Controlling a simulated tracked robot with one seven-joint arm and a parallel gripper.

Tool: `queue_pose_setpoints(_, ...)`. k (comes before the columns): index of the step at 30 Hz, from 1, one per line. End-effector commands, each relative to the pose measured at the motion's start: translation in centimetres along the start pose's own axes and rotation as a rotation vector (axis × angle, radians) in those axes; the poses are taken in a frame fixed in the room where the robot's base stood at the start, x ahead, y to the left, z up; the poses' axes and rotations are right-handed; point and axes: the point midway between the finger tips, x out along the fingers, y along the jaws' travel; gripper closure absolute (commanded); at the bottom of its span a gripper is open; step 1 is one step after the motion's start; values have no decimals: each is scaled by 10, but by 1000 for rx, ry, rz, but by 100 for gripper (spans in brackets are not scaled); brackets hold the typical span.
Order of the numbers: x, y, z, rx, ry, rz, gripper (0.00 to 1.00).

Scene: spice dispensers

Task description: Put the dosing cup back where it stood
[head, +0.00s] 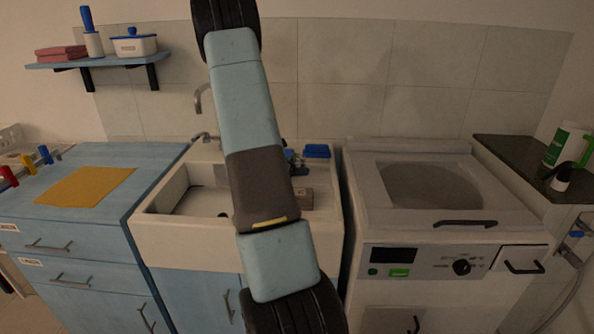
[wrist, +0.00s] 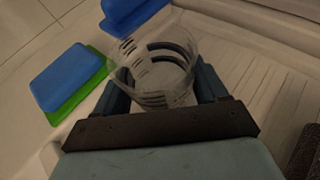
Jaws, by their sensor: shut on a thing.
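The dosing cup (wrist: 155,65) is a clear round cup with dark graduation marks, seen from above in the wrist view. My gripper (wrist: 163,84) is shut on it, with one dark blue finger on each side of its wall. In the head view, part of my gripper (head: 292,160) shows behind my arm at the back right of the sink. The cup cannot be made out in the head view. The wrist view does not show clearly whether the cup's base touches the surface beneath.
A blue and green sponge (wrist: 68,77) lies left of the cup, and another blue item (wrist: 130,12) is beyond it. Pale grooved surface (wrist: 255,65) is free to the right. The sink basin (head: 200,200) lies left of my arm; a white machine (head: 440,200) stands right.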

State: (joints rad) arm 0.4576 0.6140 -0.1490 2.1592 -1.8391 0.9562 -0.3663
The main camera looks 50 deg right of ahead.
Motion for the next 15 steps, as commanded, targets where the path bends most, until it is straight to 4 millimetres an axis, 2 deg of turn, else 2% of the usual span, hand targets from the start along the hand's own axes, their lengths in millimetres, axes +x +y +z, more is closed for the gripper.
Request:
queue_pose_setpoints(3, 4, 0, -10, -1, 0, 0, 64)
queue_pose_setpoints(13, 5, 0, -11, 0, 0, 1, 64)
queue_pose_setpoints(14, 5, 0, -12, 0, 0, 1, 27)
queue_pose_setpoints(15, 5, 0, -11, 0, 0, 1, 23)
